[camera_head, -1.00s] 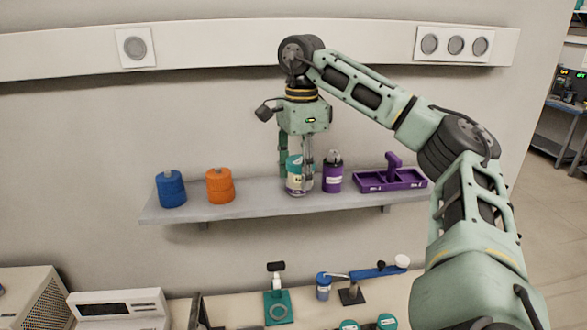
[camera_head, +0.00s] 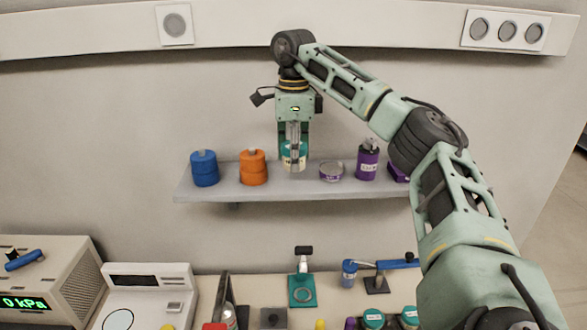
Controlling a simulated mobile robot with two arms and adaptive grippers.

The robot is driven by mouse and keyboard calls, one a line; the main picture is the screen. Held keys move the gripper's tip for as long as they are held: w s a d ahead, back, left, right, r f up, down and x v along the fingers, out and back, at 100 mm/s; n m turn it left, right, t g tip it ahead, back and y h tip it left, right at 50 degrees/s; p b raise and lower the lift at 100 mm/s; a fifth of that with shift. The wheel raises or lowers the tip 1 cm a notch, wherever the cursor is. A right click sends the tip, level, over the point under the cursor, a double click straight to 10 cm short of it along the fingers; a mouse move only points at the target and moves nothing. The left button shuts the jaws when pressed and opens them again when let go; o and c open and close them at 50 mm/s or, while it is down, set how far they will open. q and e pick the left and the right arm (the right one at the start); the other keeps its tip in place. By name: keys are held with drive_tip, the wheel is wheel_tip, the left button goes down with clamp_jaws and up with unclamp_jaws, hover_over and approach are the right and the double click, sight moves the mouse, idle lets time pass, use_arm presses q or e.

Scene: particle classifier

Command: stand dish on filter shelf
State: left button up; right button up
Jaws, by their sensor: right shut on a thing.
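My right gripper (camera_head: 294,165) hangs with its fingers down over the middle of the wall shelf (camera_head: 240,193). It is shut on a round teal-and-cream container (camera_head: 289,155), partly hidden by the fingers. I cannot tell whether the container's base touches the shelf. A low round purple dish (camera_head: 331,172) with a pale top lies on the shelf, just right of the held container and apart from it. My left gripper is not in view.
On the shelf, a blue container (camera_head: 204,169) and an orange one (camera_head: 253,168) stand to the left. A purple jar (camera_head: 367,161) stands to the right, with a purple tray (camera_head: 397,173) partly behind my arm. Instruments and a teal stand (camera_head: 302,291) occupy the bench below.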

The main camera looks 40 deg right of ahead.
wheel_tip(320, 180, down, 3)
drive_tip(key=shift+s+f+p, duration=0.15)
drive_tip(key=shift+p, duration=0.85)
drive_tip(key=shift+f, duration=0.4)
drive_tip(key=shift+f, duration=0.1)
drive_tip(key=o, duration=1.2)
wheel_tip(320, 180, up, 5)
drive_tip(key=shift+r+b, duration=0.1)
drive_tip(key=shift+b, duration=0.85)
wheel_tip(320, 180, up, 7)
drive_tip(key=shift+r+p, duration=0.1)
drive_tip(key=shift+p, duration=0.5)
